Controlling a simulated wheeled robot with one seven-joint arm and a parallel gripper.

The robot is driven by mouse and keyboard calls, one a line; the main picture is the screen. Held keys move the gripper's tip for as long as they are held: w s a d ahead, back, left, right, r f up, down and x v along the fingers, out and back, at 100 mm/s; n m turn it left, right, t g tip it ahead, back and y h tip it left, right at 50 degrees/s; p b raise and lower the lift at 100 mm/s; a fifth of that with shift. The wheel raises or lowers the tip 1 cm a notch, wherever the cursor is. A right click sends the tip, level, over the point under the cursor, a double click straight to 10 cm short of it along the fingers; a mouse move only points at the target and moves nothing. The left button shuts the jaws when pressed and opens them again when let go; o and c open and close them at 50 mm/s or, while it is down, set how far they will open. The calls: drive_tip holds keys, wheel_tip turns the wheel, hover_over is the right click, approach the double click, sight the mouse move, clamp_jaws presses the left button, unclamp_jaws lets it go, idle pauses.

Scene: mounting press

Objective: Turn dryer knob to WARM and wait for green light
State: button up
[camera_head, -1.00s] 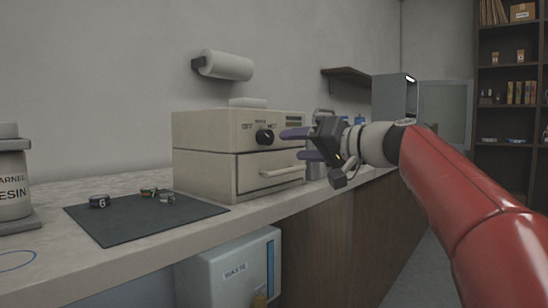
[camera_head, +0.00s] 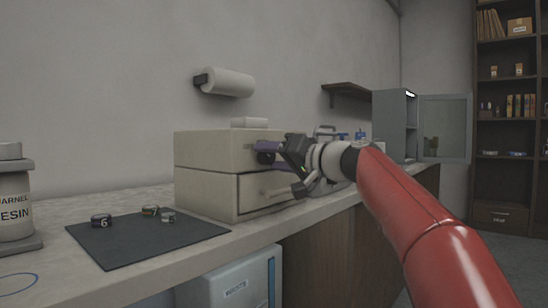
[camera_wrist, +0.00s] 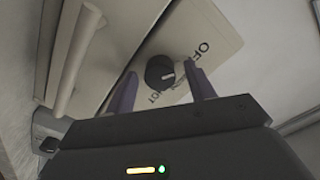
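The dryer (camera_head: 205,175) is a beige box on the counter, with a drawer below its control panel. Its black knob (camera_wrist: 160,71) shows in the wrist view with a pale pointer mark and panel lettering beside it, partly hidden. My gripper (camera_wrist: 159,92) is open, its two purple fingers on either side of the knob; I cannot tell whether they touch it. In the head view my gripper (camera_head: 268,152) is at the dryer's front and hides most of the panel. The indicator lights are not visible there.
A dark mat (camera_head: 145,238) with several small round pucks lies left of the dryer. The drawer handle (camera_wrist: 78,58) sticks out close to my gripper. A resin container (camera_head: 14,205) stands at far left. A waste bin (camera_head: 235,285) is below the counter.

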drive_tip(key=c, duration=0.9)
drive_tip(key=shift+c, duration=0.2)
drive_tip(key=shift+m, duration=0.3)
drive_tip(key=m+p, duration=0.2)
drive_tip(key=m, duration=0.3)
drive_tip(key=m+p, duration=0.1)
drive_tip(key=m, duration=0.3)
drive_tip(key=shift+f+m+p, duration=0.1)
drive_tip(key=shift+m+p, duration=0.5)
drive_tip(key=shift+m, duration=0.4)
drive_tip(key=o, duration=1)
drive_tip(key=shift+c, duration=0.2)
